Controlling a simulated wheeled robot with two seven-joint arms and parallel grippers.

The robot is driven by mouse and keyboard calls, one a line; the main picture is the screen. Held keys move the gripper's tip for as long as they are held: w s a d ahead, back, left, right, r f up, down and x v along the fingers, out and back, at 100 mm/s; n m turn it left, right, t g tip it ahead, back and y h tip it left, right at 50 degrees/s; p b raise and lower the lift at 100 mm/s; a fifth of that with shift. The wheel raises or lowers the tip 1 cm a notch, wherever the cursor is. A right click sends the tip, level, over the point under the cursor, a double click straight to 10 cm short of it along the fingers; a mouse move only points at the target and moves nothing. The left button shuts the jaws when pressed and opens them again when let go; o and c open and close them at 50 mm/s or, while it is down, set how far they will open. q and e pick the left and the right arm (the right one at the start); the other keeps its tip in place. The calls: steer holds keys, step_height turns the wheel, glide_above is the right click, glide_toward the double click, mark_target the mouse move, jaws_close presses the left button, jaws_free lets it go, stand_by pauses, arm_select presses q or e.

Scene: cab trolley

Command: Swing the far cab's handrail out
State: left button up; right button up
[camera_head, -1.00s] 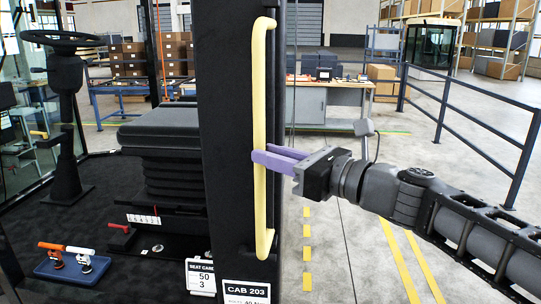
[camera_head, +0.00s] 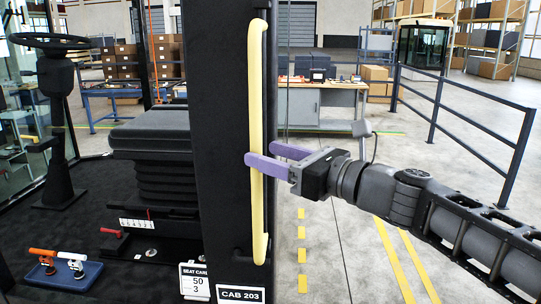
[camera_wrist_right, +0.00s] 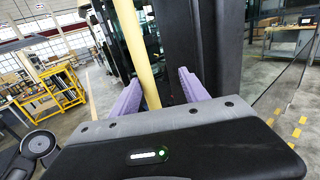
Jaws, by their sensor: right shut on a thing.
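A pale yellow handrail (camera_head: 257,110) stands upright along the black post (camera_head: 225,120) of the cab labelled CAB 203 (camera_head: 240,294). My right gripper (camera_head: 268,160) comes in from the right at about the rail's mid-height. Its purple fingers are shut on the rail, with one finger crossing in front of it in the head view. In the right wrist view the handrail (camera_wrist_right: 141,55) runs between the two fingers (camera_wrist_right: 158,95). My left gripper is in neither view.
A black seat (camera_head: 152,135) and a steering wheel (camera_head: 55,41) stand inside the cab. A blue tray (camera_head: 52,277) with orange-and-white and white-handled items lies on its floor. A dark blue railing (camera_head: 470,110) and a workbench (camera_head: 322,100) stand beyond my right arm.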

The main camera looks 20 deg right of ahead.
steer(key=shift+w+d+f, duration=0.1)
steer(key=shift+f, duration=0.1)
stand_by(0.3)
steer(key=shift+d, duration=0.1)
steer(key=b+v, duration=0.1)
steer(key=v, duration=0.6)
steer(key=shift+s, duration=0.45)
steer(key=shift+r, duration=0.1)
